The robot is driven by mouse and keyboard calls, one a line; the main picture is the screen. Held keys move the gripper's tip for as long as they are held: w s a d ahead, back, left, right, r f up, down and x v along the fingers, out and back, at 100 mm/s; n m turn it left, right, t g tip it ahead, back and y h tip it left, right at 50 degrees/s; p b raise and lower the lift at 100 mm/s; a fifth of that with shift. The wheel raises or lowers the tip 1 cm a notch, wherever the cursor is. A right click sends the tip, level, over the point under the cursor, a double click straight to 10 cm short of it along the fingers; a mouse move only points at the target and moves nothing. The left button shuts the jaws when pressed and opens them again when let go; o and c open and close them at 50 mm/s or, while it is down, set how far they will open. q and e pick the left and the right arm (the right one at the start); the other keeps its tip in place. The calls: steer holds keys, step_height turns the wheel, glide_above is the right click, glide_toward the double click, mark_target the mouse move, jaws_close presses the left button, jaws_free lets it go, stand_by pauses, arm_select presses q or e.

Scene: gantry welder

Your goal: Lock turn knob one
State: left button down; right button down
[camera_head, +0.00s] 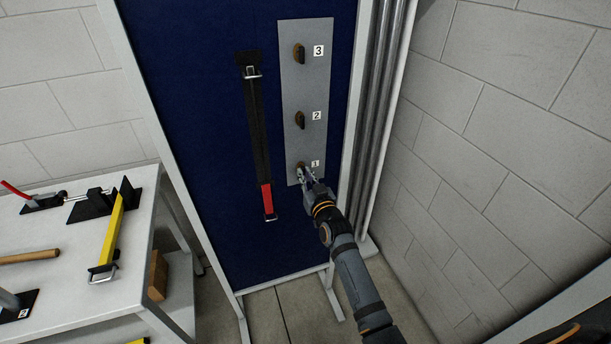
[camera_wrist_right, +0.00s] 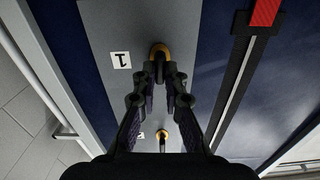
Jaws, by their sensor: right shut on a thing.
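Turn knob one (camera_head: 300,167) is the lowest knob on a grey vertical plate (camera_head: 291,87) fixed to a blue panel. The label "1" sits beside it. My right gripper (camera_head: 307,175) is at this knob and shut on it, hiding most of it. In the right wrist view, the knob's brass base (camera_wrist_right: 159,49) shows just past the fingertips of my right gripper (camera_wrist_right: 161,75). The angle of the knob's handle is hidden by the fingers. Knobs two (camera_head: 300,119) and three (camera_head: 299,53) stand above on the same plate. My left gripper is not in view.
A black strap with a red end (camera_head: 266,198) hangs on the panel left of the plate. Grey vertical pipes (camera_head: 377,120) run at the panel's right edge. A white table (camera_head: 60,240) with clamps and a yellow-handled tool (camera_head: 112,232) stands at left.

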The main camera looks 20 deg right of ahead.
steer(key=shift+d+f+m+p, duration=0.1)
steer(key=shift+m+p, duration=0.75)
steer(key=shift+m, duration=3.45)
steer(key=shift+d+f+m+p, duration=0.1)
steer(key=shift+m+p, duration=0.75)
steer(key=shift+m, duration=3.45)
steer(key=c, duration=1.4)
jaws_free()
steer(key=s, duration=1.2)
steer(key=shift+d, duration=0.2)
